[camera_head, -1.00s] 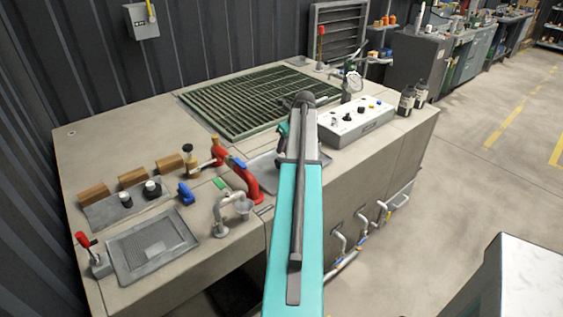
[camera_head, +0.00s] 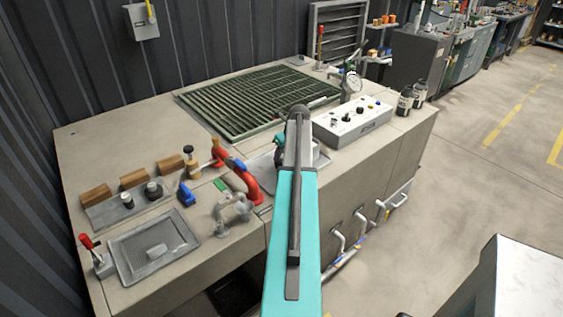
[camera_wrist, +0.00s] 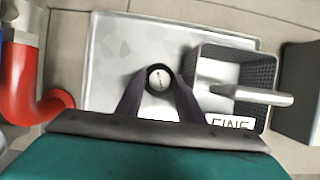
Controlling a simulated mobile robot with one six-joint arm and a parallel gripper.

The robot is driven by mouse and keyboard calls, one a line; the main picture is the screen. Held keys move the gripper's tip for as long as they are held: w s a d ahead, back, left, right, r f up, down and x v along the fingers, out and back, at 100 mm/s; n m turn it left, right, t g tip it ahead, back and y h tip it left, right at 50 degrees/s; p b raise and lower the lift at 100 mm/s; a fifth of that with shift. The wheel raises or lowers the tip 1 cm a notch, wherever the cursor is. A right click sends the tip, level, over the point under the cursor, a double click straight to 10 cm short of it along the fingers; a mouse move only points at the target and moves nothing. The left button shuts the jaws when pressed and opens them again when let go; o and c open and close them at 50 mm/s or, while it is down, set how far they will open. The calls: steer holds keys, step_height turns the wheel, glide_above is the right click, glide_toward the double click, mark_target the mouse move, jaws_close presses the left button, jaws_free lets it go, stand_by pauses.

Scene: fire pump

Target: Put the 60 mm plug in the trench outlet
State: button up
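In the wrist view my gripper (camera_wrist: 160,82) points down with its two dark fingers apart. A small round plug-like piece (camera_wrist: 160,77), black-rimmed with a pale marked face, lies between the fingertips over a light grey tray (camera_wrist: 110,45). A narrow gap seems to show on each side, and I cannot read its size. In the head view my arm covers most of the gripper and this piece. Two black-topped round pieces (camera_head: 127,201) (camera_head: 153,190) stand on a grey plate at the left of the bench. I cannot make out the trench outlet for certain.
A basket marked FINE (camera_wrist: 235,70), with a pale bar across it, stands right of the fingers. A red pipe (camera_wrist: 25,85) is close at left. The bench has a green grating (camera_head: 250,100), a control box (camera_head: 355,122) and a recessed grey tray (camera_head: 150,250).

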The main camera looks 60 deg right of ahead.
mark_target(282, 156)
stand_by(0.5)
jaws_close()
steer(key=shift+r, duration=0.15)
steer(key=shift+r+b, duration=0.8)
steer(key=shift+r, duration=0.75)
steer(key=s+a+r+b, duration=0.1)
steer(key=s+a+b, duration=0.2)
steer(key=s+a, duration=0.7)
steer(key=s, duration=0.2)
steer(key=shift+s+r+b, duration=0.3)
steer(key=shift+b, duration=0.05)
steer(key=shift+d, duration=0.1)
